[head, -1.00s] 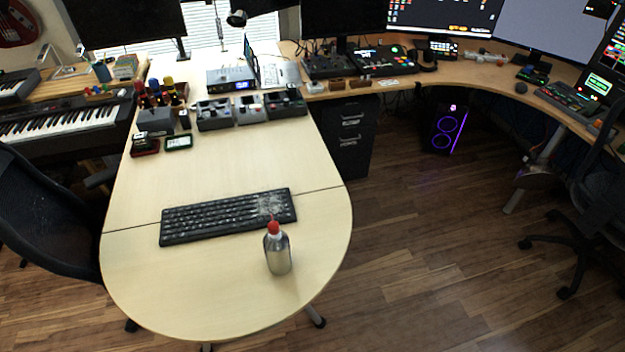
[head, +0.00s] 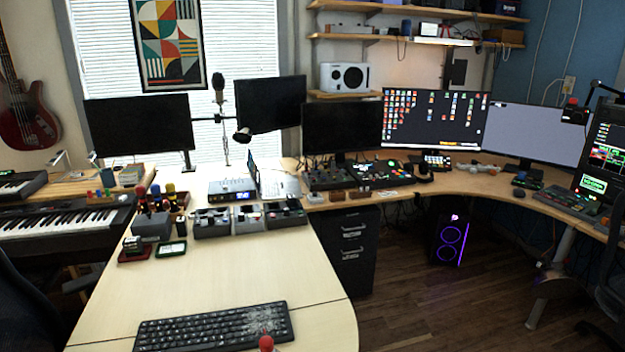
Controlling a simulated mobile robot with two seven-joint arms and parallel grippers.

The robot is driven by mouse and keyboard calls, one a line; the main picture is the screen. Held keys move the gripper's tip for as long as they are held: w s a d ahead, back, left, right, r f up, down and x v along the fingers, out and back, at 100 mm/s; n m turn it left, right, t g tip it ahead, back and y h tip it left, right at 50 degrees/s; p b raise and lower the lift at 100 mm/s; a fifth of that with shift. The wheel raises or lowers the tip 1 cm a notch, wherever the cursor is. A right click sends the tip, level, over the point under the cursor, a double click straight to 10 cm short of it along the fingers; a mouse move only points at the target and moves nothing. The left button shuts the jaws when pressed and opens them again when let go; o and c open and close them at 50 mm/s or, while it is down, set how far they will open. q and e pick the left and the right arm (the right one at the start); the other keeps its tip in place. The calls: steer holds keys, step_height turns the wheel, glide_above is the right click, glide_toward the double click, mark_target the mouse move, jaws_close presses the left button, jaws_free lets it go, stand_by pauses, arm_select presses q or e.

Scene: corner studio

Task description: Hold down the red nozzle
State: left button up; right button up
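The red nozzle (head: 266,343) shows at the bottom edge of the head view, just in front of the black keyboard. The bottle under it is cut off by the frame now; a second ago it showed as a silver-grey bottle standing upright on the desk. Neither of my grippers is in view, and nothing touches the visible part of the nozzle.
A black keyboard (head: 214,328) with a pale patch on its right part lies on the light wooden desk (head: 240,277) behind the nozzle. Pedals and small boxes (head: 240,218) line the desk's far part. The desk's middle is clear. Open floor (head: 400,310) lies right.

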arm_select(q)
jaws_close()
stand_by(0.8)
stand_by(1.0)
